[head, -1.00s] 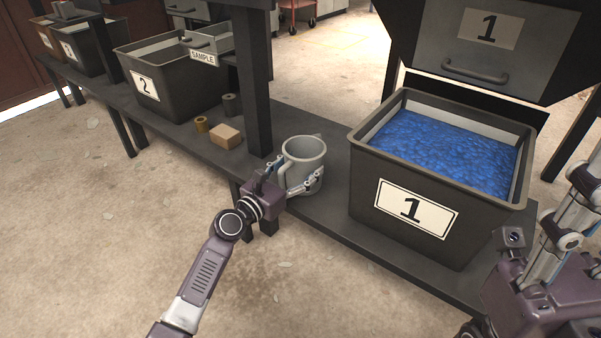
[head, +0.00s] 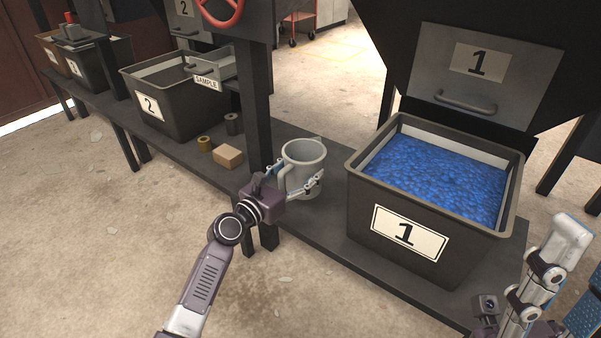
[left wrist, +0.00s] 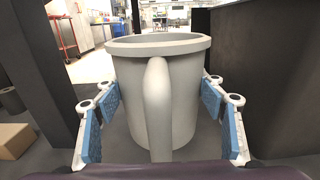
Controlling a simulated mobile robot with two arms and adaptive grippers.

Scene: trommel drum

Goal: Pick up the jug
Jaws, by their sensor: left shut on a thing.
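The jug (head: 304,152) is light grey, upright and open-topped, at the middle of the dark bench. Its handle (left wrist: 158,108) faces my left wrist camera. My left gripper (head: 302,188) is shut on the jug, with a finger on each side of its body. In the left wrist view the blue pads (left wrist: 160,122) flank the jug, with the handle between them. I cannot tell whether the jug's base touches the bench. My right gripper (head: 565,270) is at the lower right, partly cut off, apart from the jug; its opening is unclear.
Bin 1 (head: 400,238), filled with blue pieces, stands right of the jug. A dark post (head: 258,125) rises close to its left. A tan block (head: 228,155), two small cylinders and bin 2 (head: 185,125) are further left. A sample drawer (head: 208,84) juts out above.

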